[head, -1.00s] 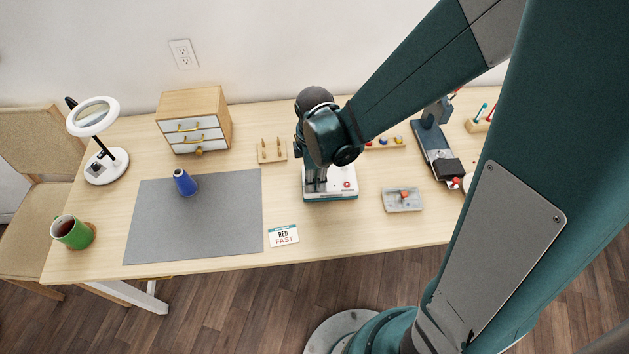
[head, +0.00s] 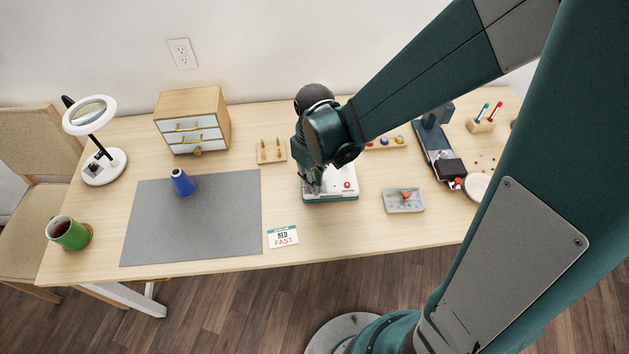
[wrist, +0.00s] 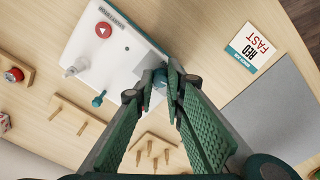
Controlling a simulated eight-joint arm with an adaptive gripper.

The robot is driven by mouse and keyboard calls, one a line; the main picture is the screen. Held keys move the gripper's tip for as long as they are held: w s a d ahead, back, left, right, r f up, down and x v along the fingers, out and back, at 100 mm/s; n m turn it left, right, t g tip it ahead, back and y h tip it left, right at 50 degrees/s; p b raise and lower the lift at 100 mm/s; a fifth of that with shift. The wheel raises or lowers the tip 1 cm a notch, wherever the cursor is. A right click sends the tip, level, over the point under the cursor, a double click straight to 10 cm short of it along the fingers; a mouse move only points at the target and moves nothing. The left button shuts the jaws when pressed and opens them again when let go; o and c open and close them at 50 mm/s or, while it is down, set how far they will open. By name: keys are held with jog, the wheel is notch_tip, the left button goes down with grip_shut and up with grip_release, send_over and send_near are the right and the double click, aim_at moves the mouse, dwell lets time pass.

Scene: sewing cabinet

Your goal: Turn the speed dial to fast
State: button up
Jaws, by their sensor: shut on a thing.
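A white control unit with a teal base (head: 345,182) stands at the middle of the table, partly hidden by my gripper (head: 313,189). In the wrist view its white top (wrist: 128,62) has a red button (wrist: 103,30), a pale knob (wrist: 72,70) and a teal peg-like part (wrist: 98,101). My gripper (wrist: 164,82) is shut on a small blue-teal knob (wrist: 160,75) at the unit's edge, apparently the speed dial. The fingers cover most of it, so its pointer and setting cannot be read.
A grey mat (head: 215,225) with a blue spool (head: 182,182) lies to the left. A peg board (head: 270,152) stands behind left, and a grey tray (head: 404,202) lies to the right. A sewing machine (head: 437,150) stands further right. Bare table separates the unit from the card.

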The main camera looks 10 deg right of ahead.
jog(key=m, duration=0.4)
jog(key=shift+m, duration=0.3)
jog(key=m, duration=0.5)
jog(key=shift+b, duration=0.4)
jog(key=m, duration=0.5)
jog(key=shift+m, duration=0.4)
jog(key=m, duration=0.4)
jog(key=shift+m, duration=0.3)
jog(key=o, duration=0.9)
jog(key=shift+r, duration=0.15)
